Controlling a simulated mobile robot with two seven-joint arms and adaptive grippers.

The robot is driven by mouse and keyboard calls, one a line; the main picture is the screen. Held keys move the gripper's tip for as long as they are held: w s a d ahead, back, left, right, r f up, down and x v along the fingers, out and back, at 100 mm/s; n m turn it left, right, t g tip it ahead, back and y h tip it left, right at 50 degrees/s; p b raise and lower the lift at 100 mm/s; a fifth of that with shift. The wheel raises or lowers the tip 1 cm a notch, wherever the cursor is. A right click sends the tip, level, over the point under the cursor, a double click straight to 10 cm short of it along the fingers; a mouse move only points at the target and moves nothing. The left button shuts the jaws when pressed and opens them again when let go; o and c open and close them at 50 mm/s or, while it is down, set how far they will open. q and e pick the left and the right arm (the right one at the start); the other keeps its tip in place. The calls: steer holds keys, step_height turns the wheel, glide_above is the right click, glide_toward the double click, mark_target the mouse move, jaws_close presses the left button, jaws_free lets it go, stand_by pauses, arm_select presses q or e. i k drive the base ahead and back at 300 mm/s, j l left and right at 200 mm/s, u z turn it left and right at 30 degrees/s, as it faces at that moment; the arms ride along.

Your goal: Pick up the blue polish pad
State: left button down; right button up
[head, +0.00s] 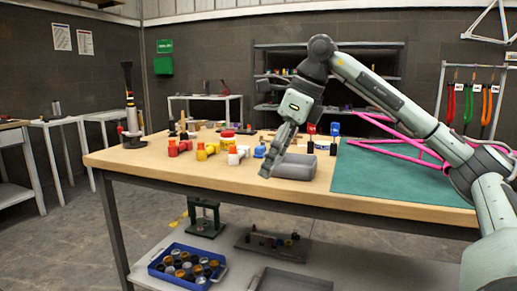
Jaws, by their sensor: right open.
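A small blue item (260,151), which may be the blue polish pad, stands on the wooden workbench (140,163) at the right end of a row of coloured items. It is small and partly behind my right gripper, so its shape is unclear. My right gripper (268,170) points down over the bench, just right of and in front of the blue item, with its fingers beside a grey block (298,167). It is open and nothing shows between its fingers. I cannot tell whether it touches the block. My left gripper is not in view.
Red (178,148), yellow (206,151) and white (238,155) items stand left of the blue one. A green mat (385,180) with a pink frame (385,147) lies to the right. A blue-topped item (335,130) stands behind the block. The bench's front left is clear.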

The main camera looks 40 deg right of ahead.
mark_target(260, 151)
steer(key=i+l, duration=0.7)
steer(key=l, duration=0.2)
steer(key=i+l, duration=0.35)
steer(key=l, duration=0.15)
